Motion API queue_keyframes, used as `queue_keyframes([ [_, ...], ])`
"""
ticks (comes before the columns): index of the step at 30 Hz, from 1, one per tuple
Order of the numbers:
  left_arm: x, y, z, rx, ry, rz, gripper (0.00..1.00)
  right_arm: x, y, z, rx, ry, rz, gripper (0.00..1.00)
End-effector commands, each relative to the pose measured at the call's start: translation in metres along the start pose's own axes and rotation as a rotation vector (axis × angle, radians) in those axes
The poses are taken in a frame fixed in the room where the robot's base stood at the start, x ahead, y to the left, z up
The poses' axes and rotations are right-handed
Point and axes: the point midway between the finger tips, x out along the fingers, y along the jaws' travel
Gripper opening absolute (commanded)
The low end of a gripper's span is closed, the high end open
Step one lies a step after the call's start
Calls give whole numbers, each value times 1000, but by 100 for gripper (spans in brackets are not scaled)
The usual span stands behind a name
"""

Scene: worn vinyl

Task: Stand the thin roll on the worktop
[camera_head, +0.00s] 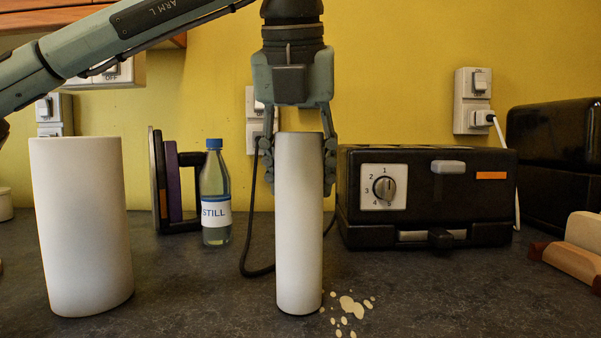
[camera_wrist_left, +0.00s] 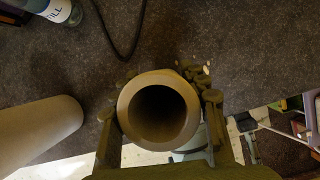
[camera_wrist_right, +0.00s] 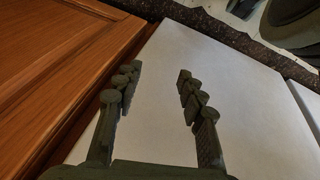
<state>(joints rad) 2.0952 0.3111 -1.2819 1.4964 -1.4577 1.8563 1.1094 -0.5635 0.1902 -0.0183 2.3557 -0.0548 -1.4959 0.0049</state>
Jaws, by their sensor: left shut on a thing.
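The thin roll (camera_head: 299,235) is white, tall and upright in the head view. My left gripper (camera_head: 298,175) comes down from above and is shut on its upper part, with fingers on both sides. In the left wrist view I look into the open top end of the roll (camera_wrist_left: 124,116). Its lower end is level with the dark worktop (camera_head: 190,285) in the head view, but I cannot tell whether it touches. My right gripper (camera_wrist_right: 158,85) is open and empty in the right wrist view, away from the roll.
A wide white roll (camera_head: 85,225) stands at left. A STILL bottle (camera_head: 215,195) and a black toaster oven (camera_head: 430,197) are behind, with a dark cable (camera_head: 250,230) between them. Pale spots (camera_head: 347,307) lie beside the thin roll. A wooden panel (camera_wrist_right: 60,70) is near my right gripper.

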Motion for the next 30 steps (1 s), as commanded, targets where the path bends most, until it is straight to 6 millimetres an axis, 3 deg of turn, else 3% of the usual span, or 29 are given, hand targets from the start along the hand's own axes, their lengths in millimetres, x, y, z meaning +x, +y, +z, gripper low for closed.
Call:
queue_keyframes([
  [13, 2, 0, -1, 0, 0, 0, 4, 2, 0, 1, 0, 0, 0, 40],
  [14, 2, 0, -1, 0, 0, 0, 47, 2, 0, 1, 0, 0, 0, 40],
  [18, 2, 0, -1, 0, 0, 0, 65, 2, 0, 0, 0, 0, 0, 40],
  [30, 3, 0, -1, 0, 0, 0, 68, 2, 0, 1, 0, 0, 0, 40],
])
